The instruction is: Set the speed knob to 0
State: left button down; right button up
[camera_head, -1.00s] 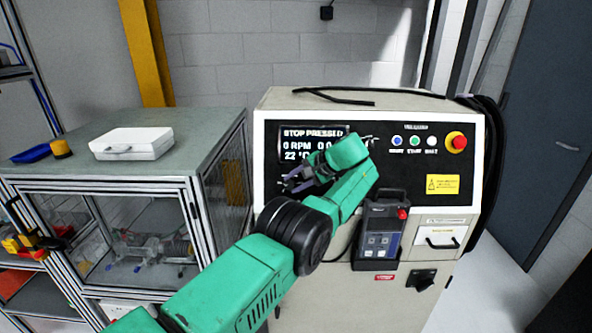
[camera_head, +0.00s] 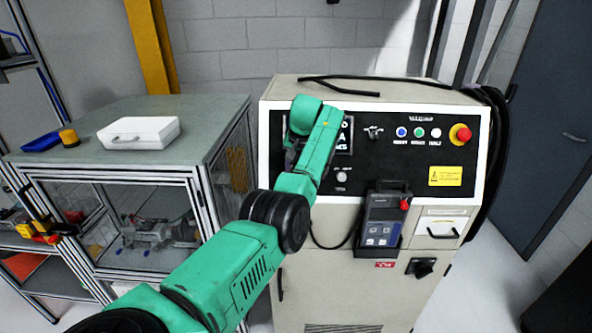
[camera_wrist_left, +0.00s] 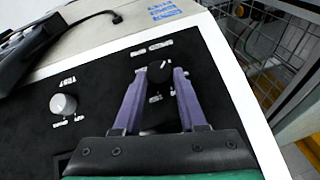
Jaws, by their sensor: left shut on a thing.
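In the left wrist view, a round black knob (camera_wrist_left: 160,76) with a short white mark sits on the black control panel (camera_wrist_left: 95,80). Small white lettering lies around it, too blurred to read. My left gripper (camera_wrist_left: 159,72) has one purple finger on each side of the knob and is shut on it. In the head view my green left arm (camera_head: 315,150) covers this knob, the fingertips and most of the display (camera_head: 346,134). A second, grey knob (camera_wrist_left: 63,104) stands apart from the fingers; it also shows in the head view (camera_head: 342,177). My right gripper is not in view.
A red emergency stop button (camera_head: 462,134) and several small buttons (camera_head: 418,132) are on the panel's right. A handheld pendant (camera_head: 380,222) hangs on the cabinet front. A glass-sided bench (camera_head: 110,160) with a white case (camera_head: 140,132) stands to the left.

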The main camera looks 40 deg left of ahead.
pick_arm(q)
jog(key=shift+f, duration=0.1)
dwell(0.3)
jog(key=shift+c, duration=2.3)
grip_release()
jog(key=shift+s+d+r+b, duration=0.1)
jog(key=shift+r+b, duration=0.3)
jog(key=shift+r, duration=0.25)
jog(key=b+v, duration=0.2)
jog(key=v, duration=1.1)
jog(key=shift+s+r, duration=0.15)
jog(key=shift+s, duration=0.1)
jog(key=shift+w, duration=0.1)
